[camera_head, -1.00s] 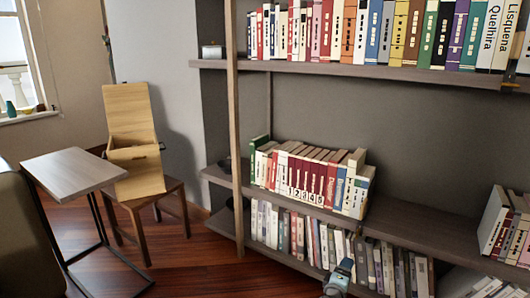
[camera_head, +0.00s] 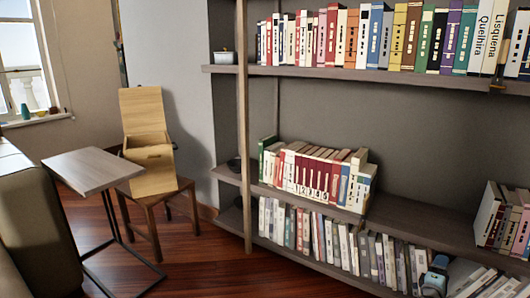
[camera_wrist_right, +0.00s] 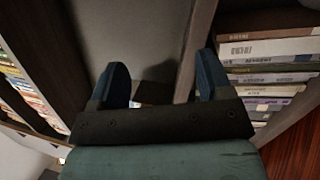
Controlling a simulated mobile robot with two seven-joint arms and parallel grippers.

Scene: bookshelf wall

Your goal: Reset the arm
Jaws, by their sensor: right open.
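My right gripper (camera_head: 437,264) shows small at the bottom edge of the head view, in front of the lower row of books. In the right wrist view my right gripper (camera_wrist_right: 162,78) has two dark blue fingers set wide apart, with nothing between them. It is open and empty. Beyond the fingers are a shelf upright and a stack of books (camera_wrist_right: 268,75) on the right side. Most of my right arm is hidden below the head view. My left gripper is not in view.
The bookshelf's middle board (camera_head: 420,222) has a bare stretch between the numbered books (camera_head: 310,172) and a leaning group (camera_head: 505,220). A side table (camera_head: 95,168), a wooden chair (camera_head: 160,190) with a wooden box (camera_head: 148,145) and a sofa (camera_head: 40,225) stand left. Floor between is clear.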

